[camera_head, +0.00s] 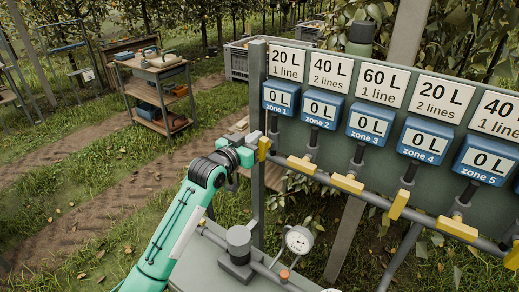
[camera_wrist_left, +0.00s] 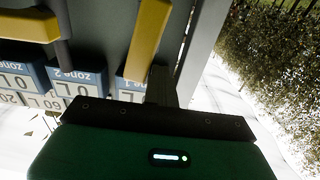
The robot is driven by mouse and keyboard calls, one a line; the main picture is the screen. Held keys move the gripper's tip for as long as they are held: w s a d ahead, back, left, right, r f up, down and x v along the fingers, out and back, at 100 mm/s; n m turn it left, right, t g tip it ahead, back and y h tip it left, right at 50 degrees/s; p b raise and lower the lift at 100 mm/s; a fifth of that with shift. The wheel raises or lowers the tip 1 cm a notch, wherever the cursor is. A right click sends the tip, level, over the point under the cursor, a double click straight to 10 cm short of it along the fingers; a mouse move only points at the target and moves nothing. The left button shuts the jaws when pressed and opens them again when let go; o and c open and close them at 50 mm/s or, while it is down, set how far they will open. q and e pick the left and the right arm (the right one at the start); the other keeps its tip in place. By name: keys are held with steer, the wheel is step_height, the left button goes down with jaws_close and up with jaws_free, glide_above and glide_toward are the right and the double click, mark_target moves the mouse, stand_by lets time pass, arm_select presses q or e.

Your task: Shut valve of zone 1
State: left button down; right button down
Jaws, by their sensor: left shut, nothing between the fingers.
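The yellow valve handle of zone 1 (camera_head: 264,149) stands upright, across the pipe, below the blue zone 1 meter (camera_head: 281,99), which reads 0 L. My left gripper (camera_head: 254,140) is shut and empty, right beside this handle on its left. In the left wrist view the handle (camera_wrist_left: 148,38) runs down close to the shut fingers (camera_wrist_left: 161,86); I cannot tell whether they touch. The zone 1 meter (camera_wrist_left: 129,86) is upside down there and partly hidden. My right gripper is not in view.
Handles of zone 2 (camera_head: 302,165) and zone 3 (camera_head: 347,184) lie along the pipe; zone 4's (camera_head: 398,205) stands across it, and zone 5's (camera_head: 457,229) lies along it. A pressure gauge (camera_head: 299,239) stands below. A grey post (camera_head: 257,190) is close to my gripper. Grass lies open left.

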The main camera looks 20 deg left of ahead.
mark_target(264, 141)
arm_select(q)
steer(key=shift+d, duration=0.1)
steer(key=shift+s+d+r+p, duration=0.25)
steer(key=shift+d+r+p, duration=0.05)
steer(key=shift+d+p, duration=0.25)
steer(key=shift+d, duration=0.2)
steer(key=shift+s+d+p, duration=0.25)
steer(key=shift+d+p, duration=0.15)
steer(key=shift+d, duration=0.2)
steer(key=shift+d+f, duration=0.1)
